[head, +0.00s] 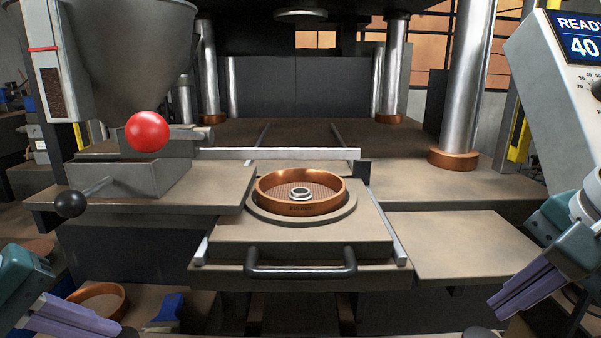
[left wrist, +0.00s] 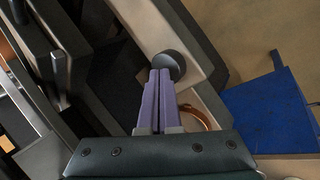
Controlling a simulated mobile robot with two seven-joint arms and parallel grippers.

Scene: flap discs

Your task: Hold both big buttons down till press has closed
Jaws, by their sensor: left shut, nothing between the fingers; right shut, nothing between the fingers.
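The press shows open in the head view, with its dark upper part (head: 250,20) high above the bed and bright steel columns (head: 468,70) at the sides. No big button can be made out for certain in the head view. My left gripper (head: 114,328) is shut and empty at the lower left. In the left wrist view its fingers (left wrist: 160,78) end at a dark grey round part (left wrist: 170,64); I cannot tell if this is a button or if they touch it. My right gripper (head: 498,306) is shut and empty at the lower right, pointing down-left.
A sliding plate with a black handle (head: 300,271) carries a copper-coloured ring mould (head: 300,207). A hopper (head: 125,50), red ball knob (head: 147,131) and black lever knob (head: 70,204) stand at left. A control box (head: 560,90) at right reads "READY" and 40.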

